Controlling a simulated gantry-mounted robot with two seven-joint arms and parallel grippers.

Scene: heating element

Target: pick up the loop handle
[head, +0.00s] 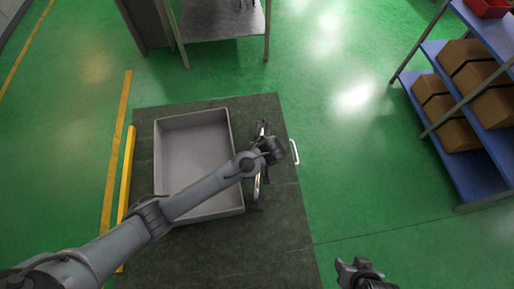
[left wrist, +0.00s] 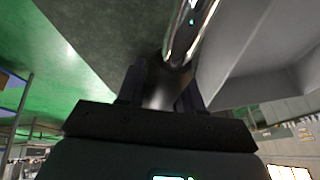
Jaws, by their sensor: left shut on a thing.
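The loop handle shows in the left wrist view as a shiny metal piece (left wrist: 158,97) between the fingers of my left gripper (left wrist: 162,88), which is shut on it. Shiny curved metal tubes (left wrist: 190,28) run up from there. In the head view the left gripper (head: 262,133) is over the strip of table right of the grey tray (head: 192,118), and my wrist hides much of the grasp. A bright metal part (head: 257,187) shows just below the wrist. My right gripper (head: 352,268) is at the bottom, empty and seemingly open, off the table's right side.
The tray is empty and stands on a dark table (head: 270,240), whose front part is clear. A blue shelf (head: 480,175) with cardboard boxes (head: 458,136) stands at the right.

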